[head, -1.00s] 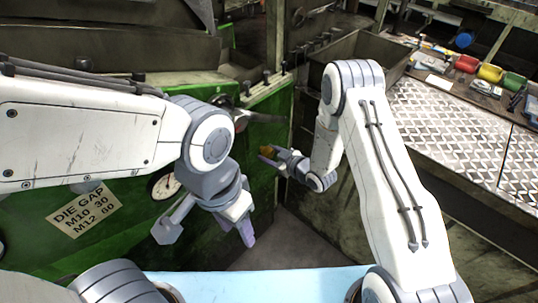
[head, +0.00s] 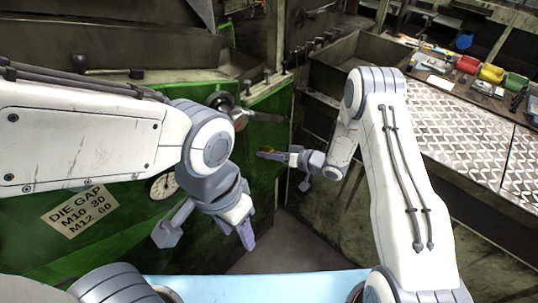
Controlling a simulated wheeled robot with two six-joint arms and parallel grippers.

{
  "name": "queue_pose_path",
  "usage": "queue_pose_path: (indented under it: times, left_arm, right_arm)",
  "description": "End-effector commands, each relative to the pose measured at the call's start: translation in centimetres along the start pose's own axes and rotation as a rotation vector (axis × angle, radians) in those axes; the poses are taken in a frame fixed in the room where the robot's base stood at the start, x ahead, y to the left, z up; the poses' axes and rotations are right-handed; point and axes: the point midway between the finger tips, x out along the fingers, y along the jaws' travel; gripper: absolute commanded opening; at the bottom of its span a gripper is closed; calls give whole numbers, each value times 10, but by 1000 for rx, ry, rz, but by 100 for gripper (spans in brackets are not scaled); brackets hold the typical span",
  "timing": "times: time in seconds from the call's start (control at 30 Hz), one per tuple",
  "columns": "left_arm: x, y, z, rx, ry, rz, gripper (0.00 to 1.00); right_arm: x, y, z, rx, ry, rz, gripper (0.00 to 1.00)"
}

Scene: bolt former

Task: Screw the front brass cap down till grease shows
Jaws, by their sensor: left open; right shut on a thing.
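The brass cap (head: 269,150) is a small yellow-gold spot on the right part of the green machine front (head: 262,175). My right gripper (head: 270,155) is shut on it, with purple-grey fingers reaching in from the right. The fingers hide most of the cap, and I cannot make out any grease. My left gripper (head: 246,236) is lower down in front of the machine. It is open, points downward, and holds nothing that I can see.
A round dial (head: 162,187) and a die gap label (head: 80,208) are on the machine's front. A row of small levers stands along its top edge.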

Motion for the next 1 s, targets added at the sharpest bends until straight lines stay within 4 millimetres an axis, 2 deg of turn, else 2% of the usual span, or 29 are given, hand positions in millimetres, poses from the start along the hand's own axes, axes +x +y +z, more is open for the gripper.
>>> queue_pose_path:
  times: [0.3,0.77,0.8,0.83,0.87,1.0]
  left_arm:
    - [1,0,0,0,0,0,50]
    - [2,0,0,0,0,0,50]
    - [2,0,0,0,0,0,50]
    - [2,0,0,0,0,0,50]
    - [2,0,0,0,0,0,50]
    - [2,0,0,0,0,0,50]
  right_arm:
    - [0,0,0,81,1,-34,0]
    - [0,0,0,90,2,-37,0]
    - [0,0,0,90,2,-37,66]
    - [0,0,0,89,2,-37,77]
    - [0,0,0,89,2,-37,81]
    - [0,0,0,89,2,-36,81]
